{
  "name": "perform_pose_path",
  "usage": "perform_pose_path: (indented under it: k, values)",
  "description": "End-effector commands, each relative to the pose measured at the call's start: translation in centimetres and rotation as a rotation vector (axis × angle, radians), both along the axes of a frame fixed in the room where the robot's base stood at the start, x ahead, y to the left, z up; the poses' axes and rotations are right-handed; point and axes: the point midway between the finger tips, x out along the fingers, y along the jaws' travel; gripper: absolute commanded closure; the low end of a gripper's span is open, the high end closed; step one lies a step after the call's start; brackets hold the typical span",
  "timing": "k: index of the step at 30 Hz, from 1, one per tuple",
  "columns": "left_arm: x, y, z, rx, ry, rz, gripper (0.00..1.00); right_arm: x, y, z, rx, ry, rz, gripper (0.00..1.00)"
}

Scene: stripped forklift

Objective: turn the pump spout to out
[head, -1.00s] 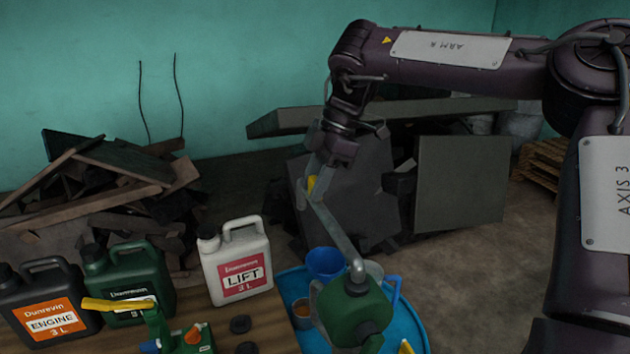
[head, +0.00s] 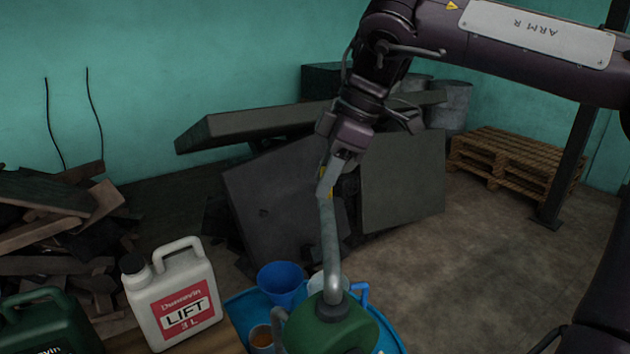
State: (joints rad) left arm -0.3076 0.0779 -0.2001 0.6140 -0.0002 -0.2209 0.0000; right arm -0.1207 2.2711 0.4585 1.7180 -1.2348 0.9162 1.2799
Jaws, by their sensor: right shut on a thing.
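The pump has a rounded green body (head: 345,328) with a dark collar, and its lower part is cut off by the bottom edge. A long grey spout (head: 330,245) rises from the collar, nearly upright in the picture. My right gripper (head: 326,188) reaches down from above and is shut on the spout's far, upper end. Yellow marks show at the fingers. My left gripper is not in view.
The pump stands at a blue tray (head: 240,309) with a blue funnel (head: 281,283) and a small amber-filled cup (head: 262,337). A white LIFT jug (head: 172,295) and a green jug (head: 45,325) stand left. Scrap panels (head: 275,195) lie behind; open floor is right.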

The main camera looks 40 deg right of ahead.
Motion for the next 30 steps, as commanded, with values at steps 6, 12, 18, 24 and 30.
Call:
perform_pose_path:
  k: [6,12,18,24,30]
  values:
    - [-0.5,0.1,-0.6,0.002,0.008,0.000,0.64,-0.6,-0.9,0.1,0.001,-0.004,-0.063,1.00]
    - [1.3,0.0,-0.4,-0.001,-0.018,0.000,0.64,-0.8,-1.2,0.1,0.001,-0.003,-0.082,1.00]
    - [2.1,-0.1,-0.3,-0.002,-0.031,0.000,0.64,-0.8,-1.2,0.1,0.000,-0.002,-0.085,1.00]
    - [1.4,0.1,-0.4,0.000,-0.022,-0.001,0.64,-0.8,-1.2,0.1,0.000,-0.001,-0.084,0.54]
    - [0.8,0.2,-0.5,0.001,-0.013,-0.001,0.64,-0.8,-1.2,0.1,0.001,-0.001,-0.080,0.46]
